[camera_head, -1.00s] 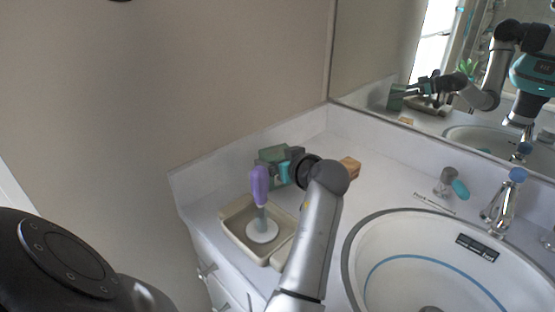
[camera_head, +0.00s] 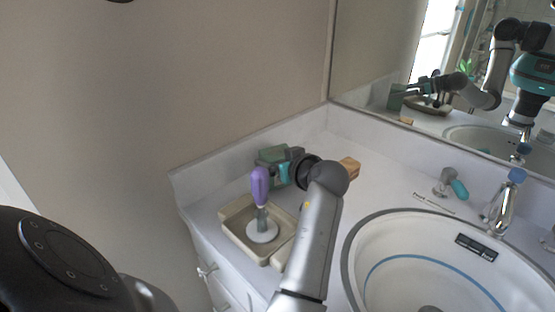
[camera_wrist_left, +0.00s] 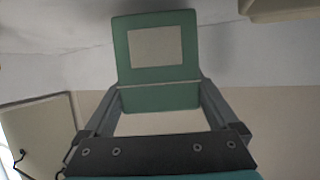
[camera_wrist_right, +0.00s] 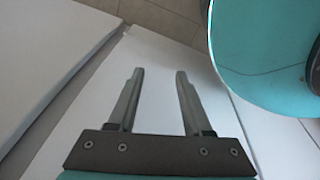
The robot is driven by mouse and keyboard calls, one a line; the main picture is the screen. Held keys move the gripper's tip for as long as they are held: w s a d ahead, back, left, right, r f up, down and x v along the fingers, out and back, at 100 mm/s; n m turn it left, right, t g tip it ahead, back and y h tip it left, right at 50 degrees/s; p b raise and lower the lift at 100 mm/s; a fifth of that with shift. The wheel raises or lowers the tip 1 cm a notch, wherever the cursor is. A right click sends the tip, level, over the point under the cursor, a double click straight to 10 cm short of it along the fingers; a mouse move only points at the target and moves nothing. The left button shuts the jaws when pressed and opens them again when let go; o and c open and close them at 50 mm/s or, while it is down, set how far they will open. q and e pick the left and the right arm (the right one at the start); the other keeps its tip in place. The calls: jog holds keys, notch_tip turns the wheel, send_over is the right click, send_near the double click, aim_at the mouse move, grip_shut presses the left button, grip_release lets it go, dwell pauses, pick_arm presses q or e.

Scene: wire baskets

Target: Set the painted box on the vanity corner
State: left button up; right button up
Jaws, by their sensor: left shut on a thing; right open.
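The painted box is green with a pale panel inside its raised lid (camera_wrist_left: 158,48). In the head view the box (camera_head: 272,155) is at the back corner of the white vanity counter (camera_head: 388,172), partly hidden by my left gripper (camera_head: 290,168). In the left wrist view my left gripper (camera_wrist_left: 160,118) has its fingers on both sides of the box's body, shut on it. I cannot tell whether the box touches the counter. My right gripper (camera_wrist_right: 155,85) is open and empty in the right wrist view, over a white surface.
A beige tray (camera_head: 238,240) with a purple-handled, white-based tool (camera_head: 260,188) stands in front of the box. A wooden block (camera_head: 350,167) lies to the right. A mirror (camera_head: 400,60) backs the counter.

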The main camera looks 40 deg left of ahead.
pick_arm(q)
jog(key=shift+f+b, duration=0.45)
jog(key=shift+f, duration=0.15)
dwell(0.5)
jog(key=o, duration=1.1)
